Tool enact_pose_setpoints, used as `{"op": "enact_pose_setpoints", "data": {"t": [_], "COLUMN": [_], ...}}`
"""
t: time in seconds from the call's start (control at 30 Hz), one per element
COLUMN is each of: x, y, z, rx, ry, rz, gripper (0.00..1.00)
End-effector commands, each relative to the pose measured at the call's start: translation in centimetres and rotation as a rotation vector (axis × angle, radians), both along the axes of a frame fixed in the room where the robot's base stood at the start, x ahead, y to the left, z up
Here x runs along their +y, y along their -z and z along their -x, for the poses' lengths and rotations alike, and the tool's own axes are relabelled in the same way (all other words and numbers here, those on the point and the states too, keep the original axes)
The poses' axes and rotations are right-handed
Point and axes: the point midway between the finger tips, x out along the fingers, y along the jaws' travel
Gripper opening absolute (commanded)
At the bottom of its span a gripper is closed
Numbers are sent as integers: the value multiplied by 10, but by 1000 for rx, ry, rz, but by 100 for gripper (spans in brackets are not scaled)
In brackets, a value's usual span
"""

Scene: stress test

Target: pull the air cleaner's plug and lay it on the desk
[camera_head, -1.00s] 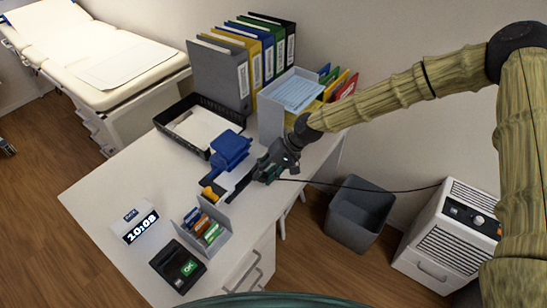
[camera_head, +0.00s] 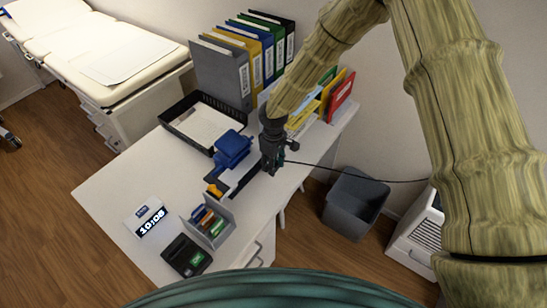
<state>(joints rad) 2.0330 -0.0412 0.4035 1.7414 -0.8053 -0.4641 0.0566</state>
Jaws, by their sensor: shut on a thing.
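The air cleaner (camera_head: 417,236) is a white louvred box on the floor at the right, partly hidden by my arm. Its thin black cord (camera_head: 350,179) runs left past the bin to my gripper at the desk's right edge. My gripper (camera_head: 271,168) points down over the white desk (camera_head: 112,184) and is shut on the plug at the cord's end. The plug itself is mostly hidden by the fingers. A dark strip-like thing (camera_head: 243,181) lies just left of the gripper; I cannot tell whether the plug touches it.
A blue device (camera_head: 232,148) stands close left of the gripper. A card box (camera_head: 213,218), a card terminal (camera_head: 186,256), a clock (camera_head: 146,217), a paper tray (camera_head: 205,122) and binders (camera_head: 222,72) stand on the desk. Its left front is clear. A grey bin (camera_head: 354,203) stands on the floor.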

Motion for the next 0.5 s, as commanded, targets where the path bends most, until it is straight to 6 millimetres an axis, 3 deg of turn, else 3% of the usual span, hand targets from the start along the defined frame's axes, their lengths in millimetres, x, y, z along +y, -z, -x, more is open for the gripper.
{"op": "enact_pose_setpoints", "data": {"t": [0.17,0.5], "x": [-2,-2], "y": [0,29], "z": [-2,-3], "rx": [-15,-14], "ry": [-24,-22], "rz": [11,9], "gripper": [0,0]}}
